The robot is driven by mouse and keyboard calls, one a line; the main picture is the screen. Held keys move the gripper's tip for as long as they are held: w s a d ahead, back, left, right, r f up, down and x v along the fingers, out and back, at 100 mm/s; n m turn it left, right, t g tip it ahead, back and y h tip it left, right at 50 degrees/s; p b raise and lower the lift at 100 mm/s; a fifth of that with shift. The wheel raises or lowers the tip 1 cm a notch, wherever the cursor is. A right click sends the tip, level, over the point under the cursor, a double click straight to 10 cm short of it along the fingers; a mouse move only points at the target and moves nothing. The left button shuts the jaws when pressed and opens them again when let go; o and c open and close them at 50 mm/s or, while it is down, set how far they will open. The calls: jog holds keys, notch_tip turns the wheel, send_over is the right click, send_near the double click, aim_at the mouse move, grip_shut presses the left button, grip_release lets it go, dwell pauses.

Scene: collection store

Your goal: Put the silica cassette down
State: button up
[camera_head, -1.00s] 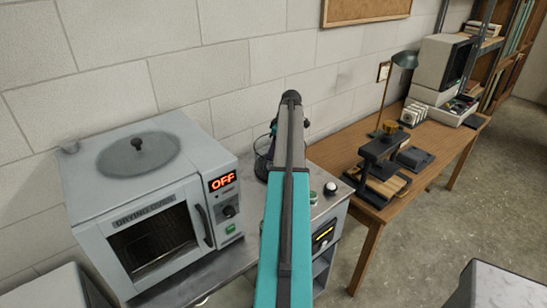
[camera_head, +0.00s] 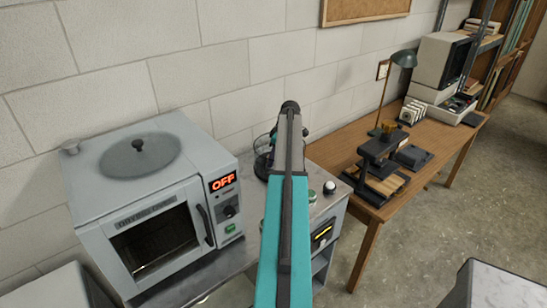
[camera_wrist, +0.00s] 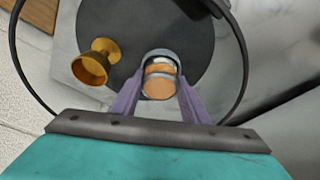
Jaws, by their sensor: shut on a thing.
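In the wrist view my gripper (camera_wrist: 160,78) has its two purple fingers closed on the silica cassette (camera_wrist: 158,87), a small round piece with orange faces and a pale grey rim. The cassette shows over a dark round plate (camera_wrist: 205,60) with a dark ring around it. I cannot tell whether the cassette touches the plate. A brass goblet-shaped piece (camera_wrist: 91,66) is on the plate's left, apart from the cassette. In the head view my arm hides the gripper and cassette; part of a glass vessel (camera_head: 263,162) shows left of the arm.
A grey drying oven (camera_head: 150,205) reading OFF stands left on the metal bench. A white-topped knob (camera_head: 330,188) is right of my arm. The wooden table (camera_head: 440,150) at right holds a black stand (camera_head: 378,150), a lamp and a monitor.

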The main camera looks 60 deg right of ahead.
jog(key=shift+a+f+b, duration=0.1)
jog(key=shift+f+b, duration=0.3)
jog(key=shift+f, duration=0.2)
dwell(0.3)
jog(key=o, duration=0.9)
jog(key=shift+s, duration=0.1)
jog(key=shift+o, duration=0.9)
jog(key=shift+a+f, duration=0.1)
jog(key=shift+f, duration=0.1)
jog(key=shift+r, duration=0.1)
jog(key=shift+d+r, duration=0.2)
jog(key=shift+r, duration=0.3)
jog(key=b+v, duration=0.3)
jog(key=v, duration=0.9)
jog(key=shift+w+r, duration=0.2)
jog(key=shift+r, duration=0.1)
jog(key=shift+s, duration=0.1)
